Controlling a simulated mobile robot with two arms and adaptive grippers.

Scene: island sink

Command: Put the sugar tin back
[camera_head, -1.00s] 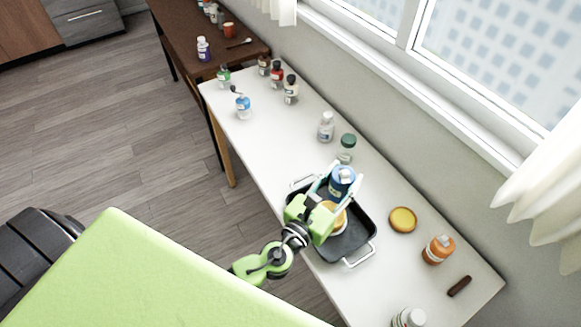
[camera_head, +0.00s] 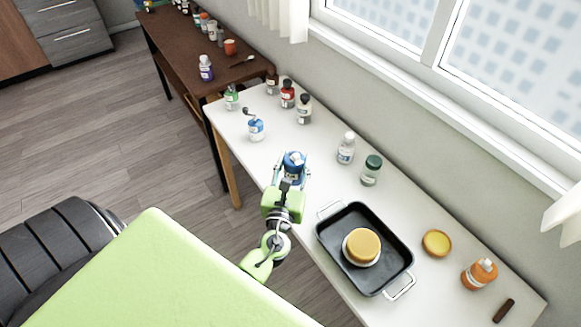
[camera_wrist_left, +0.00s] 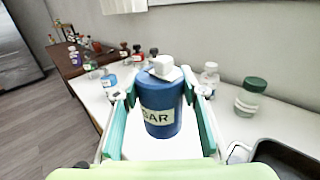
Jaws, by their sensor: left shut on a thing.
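The sugar tin (camera_head: 294,163) is blue with a white piece on top. In the left wrist view the tin (camera_wrist_left: 160,100) stands upright between the fingers, and its label shows the letters "GAR". My left gripper (camera_head: 291,176) is shut on the tin, over the white table (camera_head: 325,185), left of the black roasting pan (camera_head: 336,226). It also shows in the left wrist view (camera_wrist_left: 160,112). I cannot tell whether the tin's base touches the table. My right gripper is not in view.
A yellow-topped round container (camera_head: 362,246) sits in the pan. A white-capped bottle (camera_head: 346,148) and a green-lidded jar (camera_head: 371,170) stand right of the tin. A blue-and-white grinder (camera_head: 256,128) and several bottles stand farther back. A brown table (camera_head: 190,55) adjoins the white one.

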